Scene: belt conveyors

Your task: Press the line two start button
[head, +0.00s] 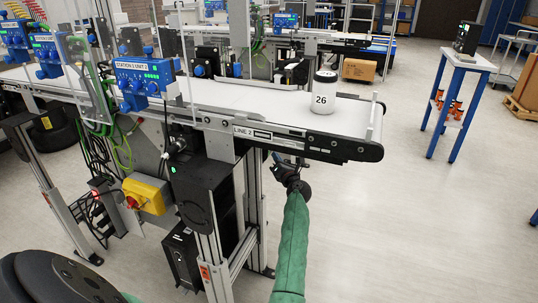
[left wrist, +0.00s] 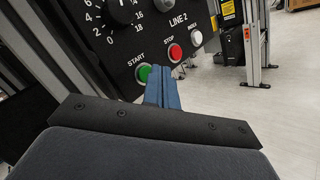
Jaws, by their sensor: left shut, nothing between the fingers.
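The line two control panel (left wrist: 125,50) is black and marked LINE 2 in the left wrist view. Its green START button (left wrist: 144,73) is at the lower left, with a red STOP button (left wrist: 175,52) and a white button (left wrist: 196,38) to the right. My left gripper (left wrist: 160,72) is shut and empty. Its blue fingertips overlap the panel's lower edge just right of the green button. I cannot tell whether they touch the panel. In the head view my left gripper (head: 283,158) is below the LINE 2 conveyor's right end; the panel's buttons are hidden there. My right gripper is not in view.
A white container marked 26 (head: 324,92) stands on the LINE 2 conveyor (head: 260,98). A yellow box with a red knob (head: 145,195) is on the frame at left. A blue-legged table (head: 468,62) stands at right.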

